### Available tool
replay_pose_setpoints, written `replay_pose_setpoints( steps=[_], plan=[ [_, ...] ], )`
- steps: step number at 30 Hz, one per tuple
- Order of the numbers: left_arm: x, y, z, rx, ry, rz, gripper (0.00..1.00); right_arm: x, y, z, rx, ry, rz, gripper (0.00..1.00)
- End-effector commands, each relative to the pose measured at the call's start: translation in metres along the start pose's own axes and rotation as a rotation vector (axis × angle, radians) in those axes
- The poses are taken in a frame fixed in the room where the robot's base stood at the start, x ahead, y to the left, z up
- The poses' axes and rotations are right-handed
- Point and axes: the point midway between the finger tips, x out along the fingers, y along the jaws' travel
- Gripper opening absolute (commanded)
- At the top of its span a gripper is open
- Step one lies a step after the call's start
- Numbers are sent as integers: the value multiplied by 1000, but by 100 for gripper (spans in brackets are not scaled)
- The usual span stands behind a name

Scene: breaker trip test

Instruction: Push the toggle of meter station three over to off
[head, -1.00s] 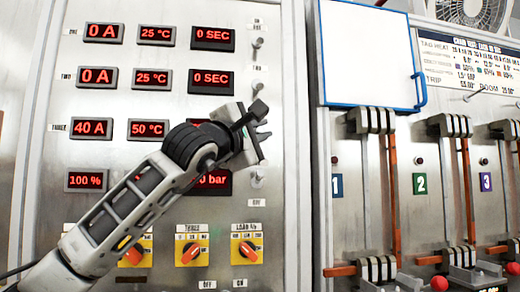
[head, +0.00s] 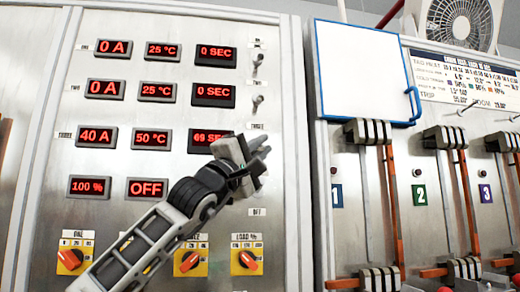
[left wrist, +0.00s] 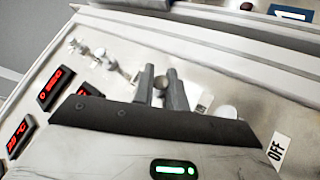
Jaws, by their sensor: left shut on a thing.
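My left gripper (head: 256,150) is at the panel's toggle column, on the third row, just right of the 69 SEC display (head: 209,140). In the left wrist view its two fingers (left wrist: 163,88) stand on either side of a small round-ended toggle (left wrist: 162,74), the station three toggle by its row. The gripper is shut on it. In the head view the gripper hides this toggle. Station three's displays read 40 A (head: 96,137) and 50 °C (head: 153,139). An OFF label (left wrist: 278,149) shows at the right in the left wrist view. My right gripper is out of view.
The toggles of station one (head: 258,60) and station two (head: 257,103) are above. Another round knob (left wrist: 225,112) is close beside the fingers in the left wrist view. Orange rotary switches (head: 246,261) line the panel's bottom. A whiteboard (head: 365,70) and orange-handled levers (head: 394,205) stand right.

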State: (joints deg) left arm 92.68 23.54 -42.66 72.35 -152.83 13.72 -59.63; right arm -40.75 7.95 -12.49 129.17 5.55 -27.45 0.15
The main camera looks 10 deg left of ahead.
Motion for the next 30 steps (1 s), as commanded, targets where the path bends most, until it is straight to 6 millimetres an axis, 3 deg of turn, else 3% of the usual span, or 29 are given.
replay_pose_setpoints(
  steps=[8, 9, 10, 22, 27, 30],
  plan=[
    [0, -2, 0, 2, -1, -2, 0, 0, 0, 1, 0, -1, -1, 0],
    [0, -2, 0, 2, -1, -3, 25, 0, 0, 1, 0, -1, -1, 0],
    [0, -2, 0, 2, -1, -3, 34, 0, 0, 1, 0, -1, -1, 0],
    [4, 6, 0, 0, -1, -1, 35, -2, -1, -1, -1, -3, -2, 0],
    [22, 31, -3, 3, 0, 1, 35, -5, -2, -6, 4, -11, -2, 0],
    [20, 54, 6, 2, -4, 7, 35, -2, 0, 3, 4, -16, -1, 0]
  ],
)
